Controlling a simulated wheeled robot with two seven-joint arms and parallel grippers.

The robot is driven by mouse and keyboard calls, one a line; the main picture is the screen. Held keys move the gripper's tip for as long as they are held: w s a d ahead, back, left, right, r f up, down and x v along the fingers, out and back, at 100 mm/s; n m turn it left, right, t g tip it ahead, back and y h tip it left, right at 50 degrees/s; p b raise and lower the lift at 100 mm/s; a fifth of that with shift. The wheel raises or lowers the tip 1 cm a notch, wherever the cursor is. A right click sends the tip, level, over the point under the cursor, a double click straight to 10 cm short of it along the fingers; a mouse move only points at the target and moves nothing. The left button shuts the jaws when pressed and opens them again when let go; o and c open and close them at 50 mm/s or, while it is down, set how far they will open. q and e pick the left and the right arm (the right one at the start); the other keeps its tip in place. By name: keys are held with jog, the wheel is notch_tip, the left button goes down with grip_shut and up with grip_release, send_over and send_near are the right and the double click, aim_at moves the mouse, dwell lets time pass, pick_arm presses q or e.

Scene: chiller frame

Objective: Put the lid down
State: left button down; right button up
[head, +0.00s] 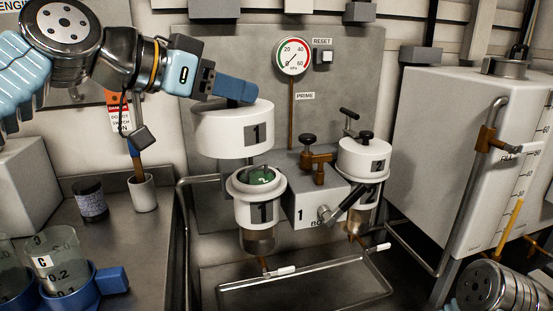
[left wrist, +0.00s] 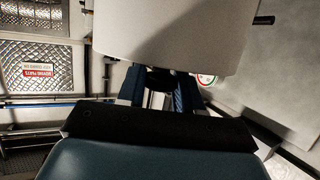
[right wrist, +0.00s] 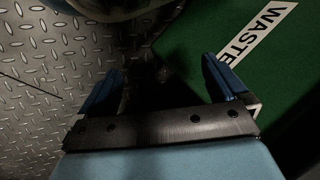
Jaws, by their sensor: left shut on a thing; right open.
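The white lid (head: 232,133) marked 1 hangs in the air, held by my left gripper (head: 236,92), which is shut on its top. It also fills the top of the left wrist view (left wrist: 175,35), with the two blue fingers (left wrist: 160,88) below it. Under the lid stands white canister 1 (head: 256,212), open, with something green inside its mouth. The lid is above and slightly left of the canister, apart from it. My right gripper (right wrist: 168,90) is open and empty over the floor, beside a green bin marked WASTE (right wrist: 235,60).
Canister 2 with its white lid (head: 364,160) stands right of the valve block (head: 310,200). A large white tank (head: 425,130) is at right.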

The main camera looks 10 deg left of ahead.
pick_arm(q)
jog(key=w+f, duration=1.2)
jog(key=shift+w+d+f, duration=0.25)
jog(key=shift+w, duration=0.05)
jog(key=shift+f+b, duration=0.65)
jog(key=shift+b, duration=0.25)
jog(key=c, duration=0.8)
grip_release()
jog(key=shift+o, duration=0.2)
jog(key=shift+r, duration=0.1)
